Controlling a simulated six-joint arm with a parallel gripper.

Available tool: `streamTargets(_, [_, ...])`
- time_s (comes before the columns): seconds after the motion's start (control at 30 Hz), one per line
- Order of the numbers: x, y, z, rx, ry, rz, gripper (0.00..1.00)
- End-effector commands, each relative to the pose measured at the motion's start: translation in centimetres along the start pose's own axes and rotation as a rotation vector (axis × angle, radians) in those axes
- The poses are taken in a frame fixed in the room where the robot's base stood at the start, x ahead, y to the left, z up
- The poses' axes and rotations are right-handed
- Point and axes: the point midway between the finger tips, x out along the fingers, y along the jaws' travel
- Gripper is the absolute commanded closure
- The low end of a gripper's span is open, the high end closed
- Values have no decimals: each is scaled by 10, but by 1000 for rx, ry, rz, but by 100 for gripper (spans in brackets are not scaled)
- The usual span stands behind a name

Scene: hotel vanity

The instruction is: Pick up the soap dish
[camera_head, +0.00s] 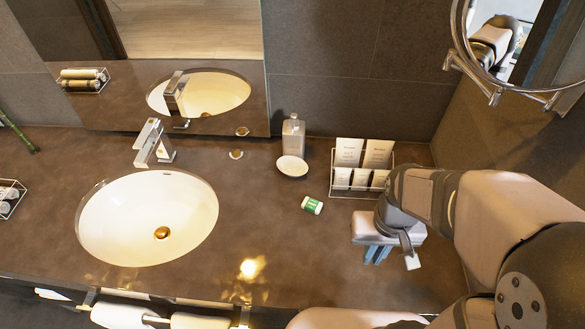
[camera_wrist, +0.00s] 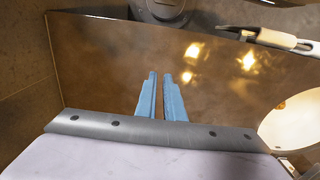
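A white oval dish, which looks like the soap dish (camera_head: 292,166), sits on the dark counter right of the basin, in front of a grey dispenser bottle. My gripper (camera_head: 376,256) points down over the right part of the counter, to the right of and nearer than the dish, well apart from it. Its two blue fingers (camera_wrist: 160,75) show in the wrist view with a narrow gap between them and nothing held. The dish does not show in the wrist view.
A grey dispenser bottle (camera_head: 293,134) stands right behind the dish. A small green-and-white item (camera_head: 312,205) lies in front of it. A wire rack of cards (camera_head: 360,168) stands to the right. The basin (camera_head: 147,218) and faucet (camera_head: 153,144) are left. The front counter is clear.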

Motion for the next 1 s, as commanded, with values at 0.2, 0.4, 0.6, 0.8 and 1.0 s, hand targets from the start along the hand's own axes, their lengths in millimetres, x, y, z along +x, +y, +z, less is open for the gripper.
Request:
streamTargets(0.2, [0,0,0,0,0,0,84])
streamTargets(0.4, [4,-6,-8,-14,19,-11,84])
streamTargets(0.6, [24,-47,-66,-99,167,-79,84])
streamTargets(0.8, [49,-126,-165,-217,458,-144,84])
streamTargets(1.0, [70,-198,-246,-283,762,-92,84])
